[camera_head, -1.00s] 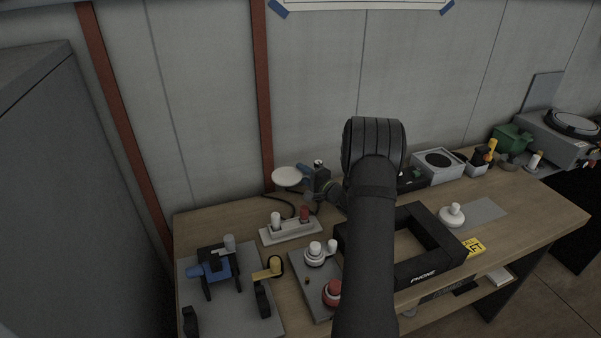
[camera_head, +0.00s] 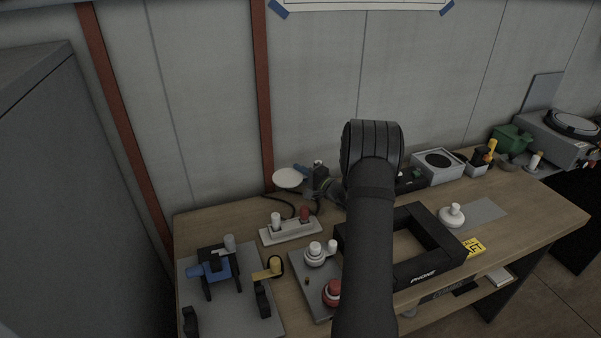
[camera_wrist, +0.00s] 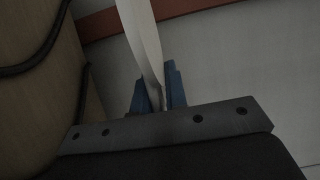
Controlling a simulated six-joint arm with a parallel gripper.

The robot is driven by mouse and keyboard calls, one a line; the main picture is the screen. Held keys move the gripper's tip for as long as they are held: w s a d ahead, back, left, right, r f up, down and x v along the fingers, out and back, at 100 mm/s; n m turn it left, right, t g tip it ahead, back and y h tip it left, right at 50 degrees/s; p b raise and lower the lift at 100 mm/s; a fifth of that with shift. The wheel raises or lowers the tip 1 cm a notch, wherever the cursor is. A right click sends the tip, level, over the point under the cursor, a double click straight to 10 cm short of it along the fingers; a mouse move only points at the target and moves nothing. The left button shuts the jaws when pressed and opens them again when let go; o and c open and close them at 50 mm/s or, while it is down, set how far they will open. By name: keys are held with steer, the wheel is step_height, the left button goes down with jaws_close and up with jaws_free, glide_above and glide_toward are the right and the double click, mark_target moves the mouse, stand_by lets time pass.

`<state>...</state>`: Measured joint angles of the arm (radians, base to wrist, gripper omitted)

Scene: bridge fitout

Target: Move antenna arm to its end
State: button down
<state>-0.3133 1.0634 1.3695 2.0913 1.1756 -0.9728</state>
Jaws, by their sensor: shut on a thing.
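My gripper (camera_head: 303,172) is at the back of the bench near the wall, left of my forearm. Its blue fingers are shut on the edge of a white disc (camera_head: 289,178). In the wrist view the disc (camera_wrist: 145,40) shows nearly edge-on, running up and away from between the two blue fingertips (camera_wrist: 157,95). The disc is pale and plain. I cannot tell which thing here is the antenna arm, or whether the disc belongs to it. My forearm hides part of the bench's middle.
A white block with pegs (camera_head: 290,232), a grey plate with blue and yellow fittings (camera_head: 245,310) and a black frame marked PHONE (camera_head: 432,270) are on the bench. A black cable (camera_head: 277,198) lies below the disc. The wall is close behind.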

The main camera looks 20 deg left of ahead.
steer(key=shift+s+d+f+n+g, duration=0.25)
steer(key=shift+f+n+g, duration=0.15)
steer(key=shift+g, duration=0.2)
steer(key=c, duration=1.6)
jaws_free()
steer(key=shift+o, duration=0.2)
steer(key=shift+a+r, duration=0.1)
steer(key=shift+d, duration=0.25)
steer(key=v, duration=1.1)
steer(key=shift+d, duration=0.3)
